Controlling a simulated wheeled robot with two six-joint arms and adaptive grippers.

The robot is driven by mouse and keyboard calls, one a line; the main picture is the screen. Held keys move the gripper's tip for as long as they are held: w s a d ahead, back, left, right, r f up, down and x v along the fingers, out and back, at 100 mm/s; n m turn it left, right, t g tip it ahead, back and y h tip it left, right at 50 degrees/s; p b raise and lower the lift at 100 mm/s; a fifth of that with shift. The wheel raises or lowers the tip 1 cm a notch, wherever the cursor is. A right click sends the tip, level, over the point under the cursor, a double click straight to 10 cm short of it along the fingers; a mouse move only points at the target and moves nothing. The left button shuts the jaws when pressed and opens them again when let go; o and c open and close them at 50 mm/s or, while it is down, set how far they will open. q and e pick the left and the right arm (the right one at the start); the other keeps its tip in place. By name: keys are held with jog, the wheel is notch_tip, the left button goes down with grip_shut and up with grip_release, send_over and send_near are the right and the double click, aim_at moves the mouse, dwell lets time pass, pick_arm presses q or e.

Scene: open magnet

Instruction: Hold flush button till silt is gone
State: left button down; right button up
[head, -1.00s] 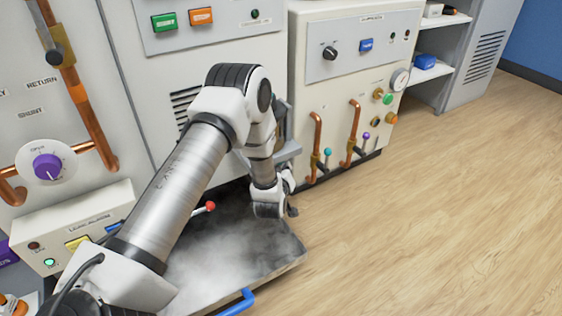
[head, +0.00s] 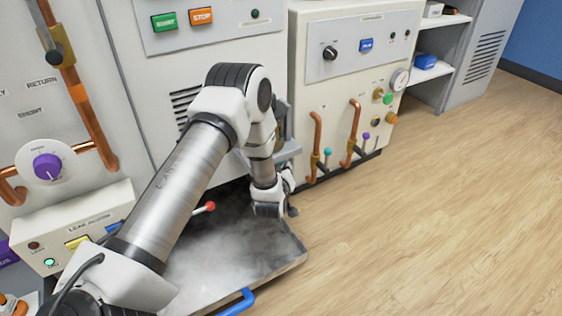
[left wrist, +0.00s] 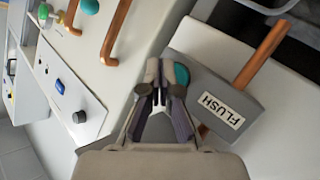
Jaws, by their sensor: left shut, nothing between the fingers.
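The grey block with the FLUSH label (left wrist: 221,110) is in the left wrist view, just right of my left gripper (left wrist: 165,76). A round teal button (left wrist: 181,75) sits on it, partly hidden by the fingers. My left gripper is shut and empty, its tips at the button's edge; they look to be against it, but I cannot tell how far it is pressed. In the head view my arm hides the button. The pale silt (head: 215,260) lies as a cloudy patch in the dark open tray (head: 284,262). My right gripper is out of view.
A red-tipped lever (head: 210,206) stands by the tray's back, and a blue handle (head: 238,302) is at its front. Copper pipes with small valves (head: 354,130) are on the cabinet to the right. The wood floor (head: 430,220) is clear.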

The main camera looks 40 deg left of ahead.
pick_arm(q)
jog(key=shift+w+a, duration=0.15)
jog(key=shift+a, duration=0.25)
jog(key=shift+w+a, duration=0.2)
jog(key=shift+a, duration=0.3)
dwell(0.8)
jog(key=shift+d+p, duration=0.1)
jog(key=shift+p, duration=0.2)
dwell(3.2)
jog(key=shift+s+d, duration=0.4)
jog(key=shift+d, duration=0.4)
jog(key=shift+s+d+p, duration=0.15)
jog(key=shift+s+d, duration=0.15)
jog(key=shift+d, duration=0.5)
jog(key=shift+s+d+p, duration=0.2)
jog(key=shift+s+d, duration=0.15)
jog(key=shift+d, duration=0.4)
jog(key=shift+s+d+p, duration=0.15)
jog(key=shift+s+d, duration=0.15)
jog(key=shift+d, duration=0.5)
